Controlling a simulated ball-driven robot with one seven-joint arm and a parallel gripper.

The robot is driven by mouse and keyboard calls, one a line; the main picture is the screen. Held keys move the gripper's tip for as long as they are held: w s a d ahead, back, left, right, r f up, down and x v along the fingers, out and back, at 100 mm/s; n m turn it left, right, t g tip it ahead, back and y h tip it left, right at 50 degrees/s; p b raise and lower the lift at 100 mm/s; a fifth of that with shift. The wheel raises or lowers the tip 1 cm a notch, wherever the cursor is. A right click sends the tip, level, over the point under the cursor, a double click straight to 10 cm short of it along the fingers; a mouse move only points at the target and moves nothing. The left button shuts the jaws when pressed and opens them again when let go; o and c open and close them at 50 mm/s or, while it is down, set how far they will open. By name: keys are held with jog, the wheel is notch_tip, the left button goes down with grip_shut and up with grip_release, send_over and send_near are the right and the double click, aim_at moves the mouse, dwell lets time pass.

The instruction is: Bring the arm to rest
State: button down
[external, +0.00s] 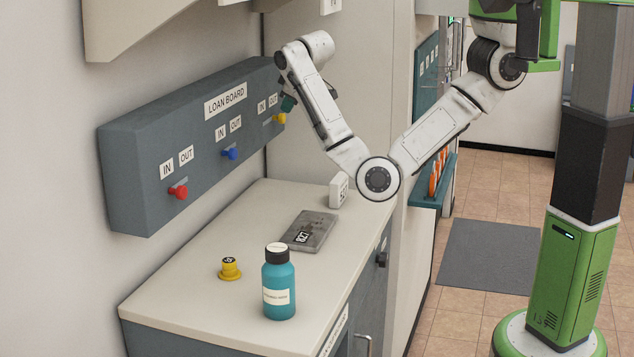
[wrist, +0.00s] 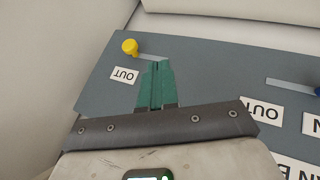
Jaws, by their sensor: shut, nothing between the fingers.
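My gripper (external: 288,103) is at the right end of the grey loan board (external: 140,198), close in front of its face. In the wrist view the two green fingers (wrist: 155,86) are together with nothing between them. A yellow knob (wrist: 130,47) is just beyond and left of the fingertips, beside an OUT label. The knob also shows in the external view (external: 279,118), just below and left of the gripper. My arm is raised and bent above the counter's far end. Whether the fingers touch the board cannot be told.
The board also carries a red knob (external: 178,192) and a blue knob (external: 230,153). On the counter (external: 190,290) stand a teal bottle (external: 279,285), a yellow knobbed piece (external: 230,269), a grey plate (external: 310,229) and a white block (external: 339,190). A cabinet overhangs at upper left.

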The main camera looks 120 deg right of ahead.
jog(key=shift+a+r, duration=0.3)
jog(key=shift+r, duration=0.05)
dwell(0.4)
jog(key=w+a+f+n+y+p, duration=0.25)
jog(key=a+f+n, duration=0.45)
jog(key=a+f, duration=1.45)
jog(key=s+a+f+n+y, duration=0.1)
jog(key=s+a+f, duration=0.3)
jog(key=s+a, duration=0.15)
jog(key=s+a+f+n+y, duration=0.1)
jog(key=s+a+f+y, duration=0.1)
jog(key=s+a+f, duration=0.4)
jog(key=s+d+f+m+y+b, duration=0.1)
jog(key=s+f+y+b, duration=0.1)
jog(key=f+b, duration=0.3)
jog(key=shift+s+f+t+b, duration=0.25)
jog(key=shift+s+t+b, duration=0.05)
jog(key=shift+s, duration=0.35)
jog(key=shift+d, duration=0.1)
dwell(0.6)
